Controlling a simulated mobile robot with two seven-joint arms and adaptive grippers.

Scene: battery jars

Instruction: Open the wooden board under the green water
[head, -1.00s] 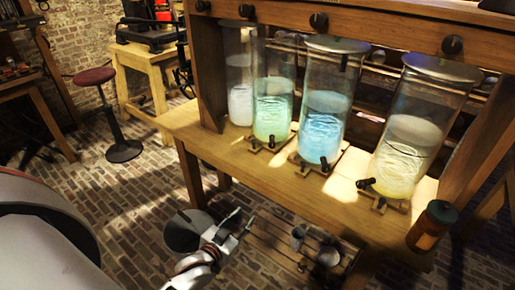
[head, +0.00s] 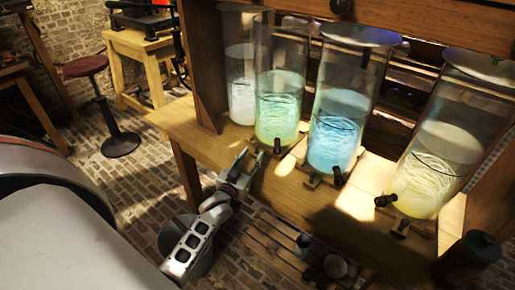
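The jar of green water (head: 278,118) stands on the wooden bench, second from the left in the head view. A dark tap (head: 277,146) sticks out at its foot. The small wooden board (head: 290,149) under it shows only in part, around the tap. My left gripper (head: 252,156) is just in front of and to the left of that tap, near the bench's front edge. Its fingers look apart with nothing between them. I cannot tell whether it touches the board. My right gripper is not in view.
The blue-water jar (head: 335,135) and yellow-water jar (head: 430,165) stand to the right, with taps projecting. A clear jar (head: 240,95) stands left. A dark canister (head: 468,262) is at lower right. A slatted shelf (head: 285,245) lies below the bench (head: 190,128). A stool (head: 118,140) stands at left.

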